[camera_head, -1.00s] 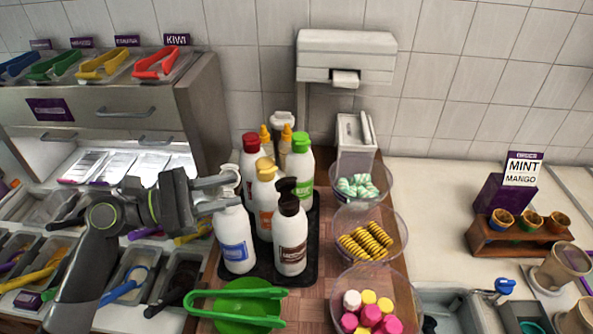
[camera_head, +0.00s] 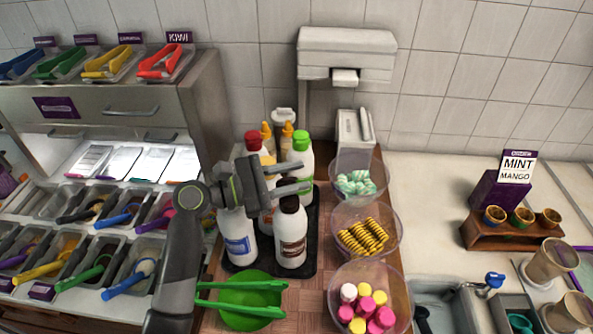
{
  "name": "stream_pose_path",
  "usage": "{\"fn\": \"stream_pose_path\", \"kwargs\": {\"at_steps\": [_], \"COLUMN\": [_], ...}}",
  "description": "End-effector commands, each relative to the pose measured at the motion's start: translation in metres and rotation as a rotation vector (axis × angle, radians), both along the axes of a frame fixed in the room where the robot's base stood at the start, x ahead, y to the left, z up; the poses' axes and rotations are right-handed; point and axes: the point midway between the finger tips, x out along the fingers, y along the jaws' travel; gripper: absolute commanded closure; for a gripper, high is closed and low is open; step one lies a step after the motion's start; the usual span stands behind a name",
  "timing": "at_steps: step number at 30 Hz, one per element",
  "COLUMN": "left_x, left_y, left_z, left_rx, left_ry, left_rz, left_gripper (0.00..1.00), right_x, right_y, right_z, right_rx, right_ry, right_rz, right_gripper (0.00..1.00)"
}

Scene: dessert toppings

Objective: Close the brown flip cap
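The brown-capped bottle (camera_head: 291,240), white with a dark brown label, stands upright at the front of a dark tray (camera_head: 304,268). Its brown cap (camera_head: 290,203) shows only in part under the gripper fingers, so I cannot tell whether the flip lid is up or down. My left gripper (camera_head: 300,177) is just above and in front of this cap in the picture. Its two fingers point right and are apart, with nothing seen held between them. I cannot tell whether a finger touches the cap. My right gripper is not in view.
A white bottle with a blue label (camera_head: 239,245) stands close on the left. Red-capped (camera_head: 253,141) and green-capped (camera_head: 301,150) bottles stand behind. Clear topping bowls (camera_head: 366,233) line the right side.

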Motion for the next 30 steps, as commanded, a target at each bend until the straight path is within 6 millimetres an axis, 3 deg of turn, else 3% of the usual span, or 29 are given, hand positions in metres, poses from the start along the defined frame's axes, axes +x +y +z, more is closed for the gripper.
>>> {"fn": "stream_pose_path", "kwargs": {"at_steps": [12, 19, 30], "left_x": [0.0029, 0.0028, 0.0007], "left_y": [-0.0078, -0.0076, -0.0084], "left_z": [-0.0004, -0.0004, -0.0017], "left_rx": [0.002, 0.002, 0.016], "left_ry": [0.000, 0.000, -0.040], "left_rz": [-0.001, -0.001, 0.000], "left_gripper": [0.71, 0.98, 1.00], "right_x": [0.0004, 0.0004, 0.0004], "right_y": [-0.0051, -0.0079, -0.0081], "right_z": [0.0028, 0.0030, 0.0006], "right_rx": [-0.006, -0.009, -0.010], "right_ry": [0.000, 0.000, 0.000], "right_rz": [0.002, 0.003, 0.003], "right_gripper": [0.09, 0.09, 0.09]}}
